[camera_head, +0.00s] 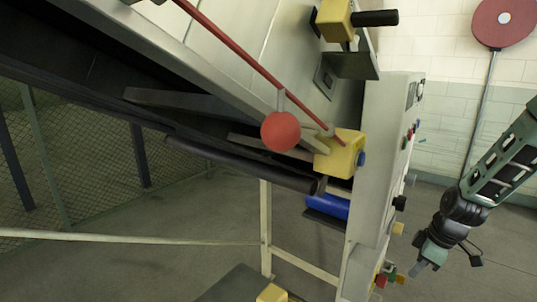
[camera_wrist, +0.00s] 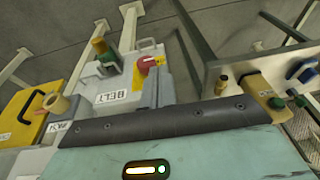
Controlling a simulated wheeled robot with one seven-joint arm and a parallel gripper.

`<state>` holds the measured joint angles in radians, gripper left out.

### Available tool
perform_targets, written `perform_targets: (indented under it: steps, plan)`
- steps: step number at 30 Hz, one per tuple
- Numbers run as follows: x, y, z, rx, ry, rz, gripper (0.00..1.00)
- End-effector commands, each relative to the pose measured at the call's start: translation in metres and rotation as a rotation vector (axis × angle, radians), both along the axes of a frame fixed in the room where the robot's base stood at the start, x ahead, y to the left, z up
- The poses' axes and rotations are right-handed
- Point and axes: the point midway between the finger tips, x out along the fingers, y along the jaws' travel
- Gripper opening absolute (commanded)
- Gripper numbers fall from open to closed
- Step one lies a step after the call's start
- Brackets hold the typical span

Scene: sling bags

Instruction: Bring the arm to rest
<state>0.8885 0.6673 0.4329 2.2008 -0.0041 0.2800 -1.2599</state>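My arm comes in from the right edge in the head view. Its green and black links lead down to my gripper (camera_head: 422,265), which points down and left. It is to the right of the machine's light grey control panel (camera_head: 378,190), with a gap of floor behind it. The fingers are too small there to tell open from shut. In the wrist view the teal housing with a small lit display and a dark bar fills the bottom, and the fingertips are not clear. No held object can be made out. I see no sling bags.
A machine with a red ball (camera_head: 281,131), a yellow block (camera_head: 340,153) and a blue roller (camera_head: 328,207) stands left of my arm. In the wrist view a BELT label (camera_wrist: 109,97), a red knob (camera_wrist: 148,65) and a yellow case (camera_wrist: 22,120) are close.

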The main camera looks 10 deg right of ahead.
Motion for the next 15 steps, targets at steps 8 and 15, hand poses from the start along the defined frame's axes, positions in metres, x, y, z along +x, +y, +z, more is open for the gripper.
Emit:
perform_targets:
  steps: [8,15]
  plan:
    - [0.005,0.084,0.037,-0.013,0.059,0.025,0.0]
    - [-0.027,0.198,0.086,-0.053,0.127,0.033,0.0]
